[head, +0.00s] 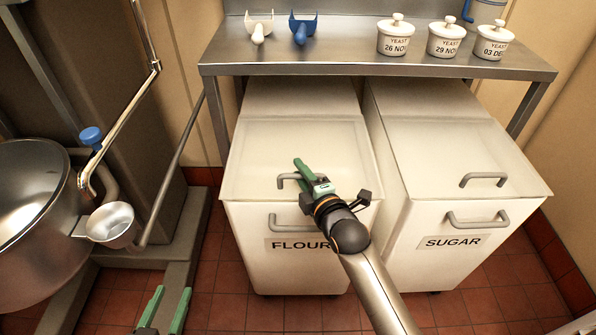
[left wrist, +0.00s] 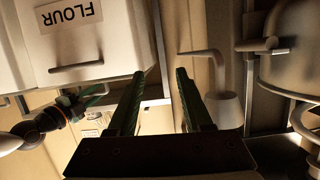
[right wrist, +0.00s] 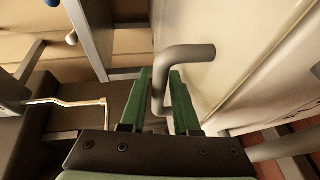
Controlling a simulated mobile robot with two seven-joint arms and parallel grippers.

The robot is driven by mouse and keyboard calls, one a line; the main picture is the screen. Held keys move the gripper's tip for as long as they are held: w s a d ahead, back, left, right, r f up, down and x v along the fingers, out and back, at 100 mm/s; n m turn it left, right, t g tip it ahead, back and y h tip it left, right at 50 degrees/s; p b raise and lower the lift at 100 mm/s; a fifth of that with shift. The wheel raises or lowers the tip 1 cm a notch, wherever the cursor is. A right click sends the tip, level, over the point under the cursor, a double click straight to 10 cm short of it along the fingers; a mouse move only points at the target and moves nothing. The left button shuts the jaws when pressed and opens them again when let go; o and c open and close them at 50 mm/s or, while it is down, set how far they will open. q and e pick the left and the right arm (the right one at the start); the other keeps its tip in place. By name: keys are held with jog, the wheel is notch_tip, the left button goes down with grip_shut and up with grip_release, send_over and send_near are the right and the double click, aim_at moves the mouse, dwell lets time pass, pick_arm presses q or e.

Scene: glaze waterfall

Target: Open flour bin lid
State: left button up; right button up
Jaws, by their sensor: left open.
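The flour bin (head: 290,270) stands under the steel table, with a FLOUR label and a front handle (head: 290,222). Its pale lid (head: 255,150) lies flat on top, with a grey bent lid handle (head: 284,180) near the front edge. My right gripper (head: 303,170) is at this handle; in the right wrist view (right wrist: 160,80) its fingers are closed in on the handle (right wrist: 185,54), which passes between them. My left gripper (head: 168,308) is open and empty, low on the floor side left of the bin; the left wrist view shows nothing between its fingers (left wrist: 158,85).
The sugar bin (head: 445,245) stands close on the right. The steel table (head: 350,68) above holds two scoops and three yeast jars (head: 446,40). A big metal bowl (head: 30,215) and machine stand left. Red tiled floor (head: 225,300) lies clear in front.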

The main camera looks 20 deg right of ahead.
pick_arm(q)
jog(key=shift+w+r+t, duration=0.25)
jog(key=shift+r+t, duration=0.05)
jog(key=shift+r, duration=0.35)
jog(key=shift+w+r+t, duration=0.2)
jog(key=shift+r+t, duration=0.1)
jog(key=shift+r, duration=0.35)
pick_arm(e)
jog(key=shift+x, duration=0.85)
jog(key=shift+c, duration=0.3)
grip_shut()
